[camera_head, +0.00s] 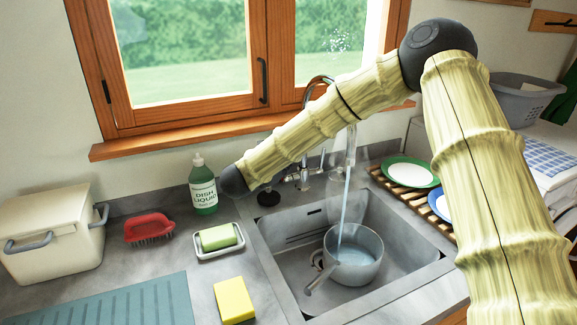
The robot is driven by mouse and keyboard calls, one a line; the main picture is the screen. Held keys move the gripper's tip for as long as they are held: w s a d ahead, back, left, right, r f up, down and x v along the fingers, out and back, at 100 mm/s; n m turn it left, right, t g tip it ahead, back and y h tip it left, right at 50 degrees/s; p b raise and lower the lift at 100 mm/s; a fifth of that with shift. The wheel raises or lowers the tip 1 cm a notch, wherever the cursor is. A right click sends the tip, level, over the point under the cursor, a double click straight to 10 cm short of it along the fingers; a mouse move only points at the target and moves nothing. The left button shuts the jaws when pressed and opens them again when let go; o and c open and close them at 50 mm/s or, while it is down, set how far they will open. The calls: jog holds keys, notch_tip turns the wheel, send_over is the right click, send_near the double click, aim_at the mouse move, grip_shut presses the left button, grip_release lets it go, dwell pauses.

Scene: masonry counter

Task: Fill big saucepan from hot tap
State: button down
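A grey metal saucepan (371,273) stands upright in the sink basin (288,262), its handle toward the lower left. Some water (353,257) shows inside it. A stream of water (346,195) falls from behind my forearm into the pan. The curved tap spout (318,81) shows above my forearm, which hides its outlet. Chrome tap fittings (303,177) show below the forearm at the back of the sink; I cannot tell hot from cold. My forearm crosses in front of the tap and ends in a dark joint near the dish liquid. My gripper cannot be made out.
A dish liquid bottle (203,184), a green sponge on a white dish (209,253), a yellow sponge (234,300), a red brush (149,228) and a cream bin (58,243) stand left of the sink. A plate rack (398,180) stands right.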

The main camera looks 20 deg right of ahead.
jog(key=shift+s+f, duration=0.1)
jog(key=shift+f, duration=0.05)
jog(key=c, duration=1.5)
grip_release()
jog(key=shift+a, duration=0.1)
jog(key=v, duration=1.2)
